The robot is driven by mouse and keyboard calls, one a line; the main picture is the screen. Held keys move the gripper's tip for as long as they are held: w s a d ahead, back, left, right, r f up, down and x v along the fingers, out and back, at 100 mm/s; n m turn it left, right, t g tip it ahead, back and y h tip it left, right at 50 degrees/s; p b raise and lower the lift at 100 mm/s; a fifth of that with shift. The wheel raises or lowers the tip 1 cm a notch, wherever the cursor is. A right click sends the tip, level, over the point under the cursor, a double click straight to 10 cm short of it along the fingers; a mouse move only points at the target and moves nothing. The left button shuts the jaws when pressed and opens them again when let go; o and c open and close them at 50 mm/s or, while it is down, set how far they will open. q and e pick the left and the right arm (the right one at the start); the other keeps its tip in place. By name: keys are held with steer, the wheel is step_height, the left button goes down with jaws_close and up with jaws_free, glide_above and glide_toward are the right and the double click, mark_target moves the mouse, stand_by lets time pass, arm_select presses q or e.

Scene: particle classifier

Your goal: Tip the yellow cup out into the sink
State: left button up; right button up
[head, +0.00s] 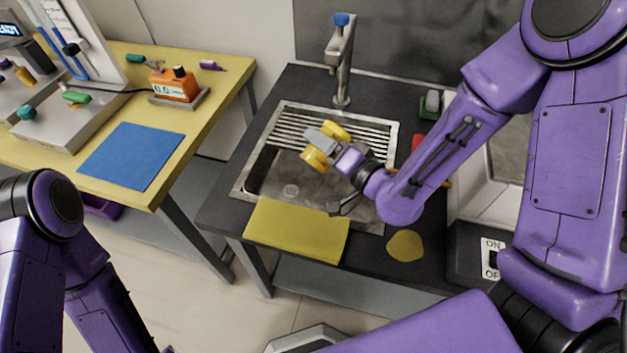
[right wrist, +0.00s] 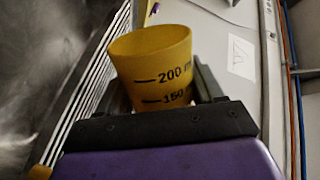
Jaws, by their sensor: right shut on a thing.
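The yellow cup (head: 315,160) is in my right gripper (head: 327,143), above the sink (head: 248,168). Parts of the cup show on both sides of the grey fingers, and it looks tipped over on its side. In the right wrist view the cup (right wrist: 152,72) sits between the fingers, with dark volume marks on its wall. What is inside the cup cannot be seen. My right gripper is shut on the cup. My left arm is at the lower left of the head view, and its gripper is out of the picture.
A tap (head: 340,70) with a blue top stands behind the sink's slatted rack. A yellow cloth (head: 298,231) lies at the sink's front edge. An orange scale (head: 174,86) and a blue mat (head: 131,156) are on the yellow table at left.

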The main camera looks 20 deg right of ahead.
steer(key=shift+s+a+r, duration=0.1)
steer(key=shift+n, duration=0.3)
steer(key=shift+s+a+r+n+b, duration=0.15)
steer(key=shift+a+n+b, duration=0.2)
steer(key=shift+n+b, duration=0.25)
stand_by(0.8)
stand_by(0.8)
